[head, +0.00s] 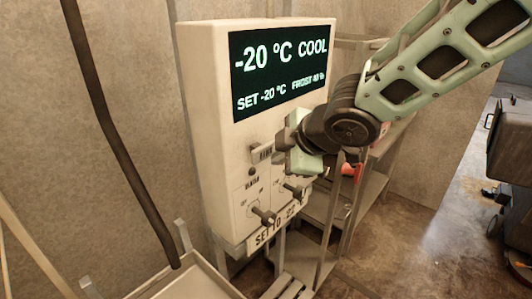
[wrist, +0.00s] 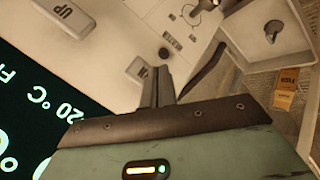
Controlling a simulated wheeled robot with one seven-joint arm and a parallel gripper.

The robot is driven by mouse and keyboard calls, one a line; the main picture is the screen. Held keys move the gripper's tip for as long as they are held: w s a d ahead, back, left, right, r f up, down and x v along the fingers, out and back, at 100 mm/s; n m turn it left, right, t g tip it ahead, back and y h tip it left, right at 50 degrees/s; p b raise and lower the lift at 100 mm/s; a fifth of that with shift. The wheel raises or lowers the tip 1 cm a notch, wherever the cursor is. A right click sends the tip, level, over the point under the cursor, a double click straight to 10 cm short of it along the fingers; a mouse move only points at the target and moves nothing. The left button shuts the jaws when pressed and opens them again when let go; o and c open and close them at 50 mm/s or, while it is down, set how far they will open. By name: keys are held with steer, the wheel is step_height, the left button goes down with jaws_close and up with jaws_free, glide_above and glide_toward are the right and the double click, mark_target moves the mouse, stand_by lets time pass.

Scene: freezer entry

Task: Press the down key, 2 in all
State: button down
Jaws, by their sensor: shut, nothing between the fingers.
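The white control box (head: 215,120) has a lit display (head: 283,68) reading -20 °C COOL, SET -20 °C and a frost line. A grey key (head: 262,152) under the display is the likely down key; its label is too small to read surely. It also shows in the wrist view (wrist: 137,70), partly behind the fingers. My gripper (head: 286,151) is shut and empty, in front of the panel near the grey key. Its fingertips (wrist: 160,72) overlap that key's edge; contact cannot be told.
A round dark button (head: 252,171) sits below the key. Two knobs (head: 264,214) (head: 294,190) stick out lower down, above a SET plate (head: 275,232). Metal shelving (head: 360,200) stands right of the box. A dark pipe (head: 110,130) runs down at left.

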steer(key=shift+a, duration=0.1)
steer(key=shift+w+a, duration=0.25)
stand_by(0.3)
steer(key=shift+w+a, duration=0.3)
steer(key=shift+a, duration=0.1)
stand_by(0.9)
steer(key=shift+d, duration=0.1)
steer(key=shift+s+d, duration=0.55)
steer(key=shift+d, duration=0.05)
steer(key=s+d, duration=0.1)
steer(key=d, duration=0.1)
steer(key=s+d, duration=0.2)
steer(key=shift+b, duration=0.4)
steer(key=shift+s+a, duration=0.1)
stand_by(2.5)
